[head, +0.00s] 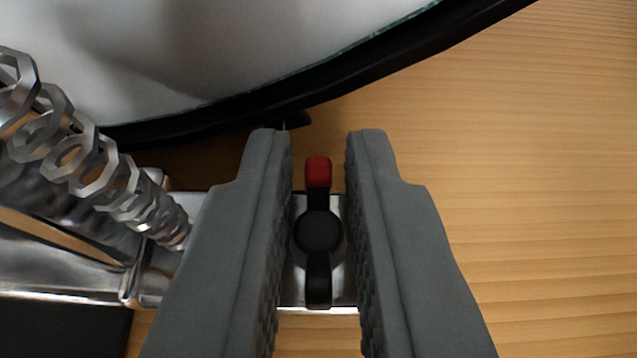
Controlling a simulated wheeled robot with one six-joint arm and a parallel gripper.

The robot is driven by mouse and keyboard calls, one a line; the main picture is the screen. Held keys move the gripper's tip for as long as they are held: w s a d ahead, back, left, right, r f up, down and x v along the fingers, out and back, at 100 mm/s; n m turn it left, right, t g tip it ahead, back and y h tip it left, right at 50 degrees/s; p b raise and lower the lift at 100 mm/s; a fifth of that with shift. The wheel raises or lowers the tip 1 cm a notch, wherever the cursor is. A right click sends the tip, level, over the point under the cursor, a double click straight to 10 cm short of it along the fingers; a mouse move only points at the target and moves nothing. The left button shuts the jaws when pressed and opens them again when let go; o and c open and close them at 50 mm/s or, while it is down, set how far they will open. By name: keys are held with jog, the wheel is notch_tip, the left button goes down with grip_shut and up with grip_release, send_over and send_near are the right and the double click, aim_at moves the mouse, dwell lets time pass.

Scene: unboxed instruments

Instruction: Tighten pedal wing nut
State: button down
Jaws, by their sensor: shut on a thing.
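The pedal wing nut (318,232) is black with a round hub and two wings. One wing has a red tip that points to the top of the picture, and the other wing points to the bottom. It sits on a shiny metal plate (300,290) of the pedal. My gripper (318,140) has one grey ribbed finger on each side of the wing nut. The fingers hide parts of the plate.
A chain of metal links (75,160) and shiny pedal parts (60,250) lie close on the left. A bass drum with a pale head (200,50) and black hoop (380,50) curves across the top. The wooden floor (550,200) is clear on the right.

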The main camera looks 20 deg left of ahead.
jog(key=shift+m+t+h, duration=0.3)
jog(key=shift+m+h, duration=0.8)
jog(key=shift+h, duration=0.2)
jog(key=shift+m+h, duration=0.5)
jog(key=shift+h, duration=0.1)
jog(key=c, duration=1.6)
grip_release()
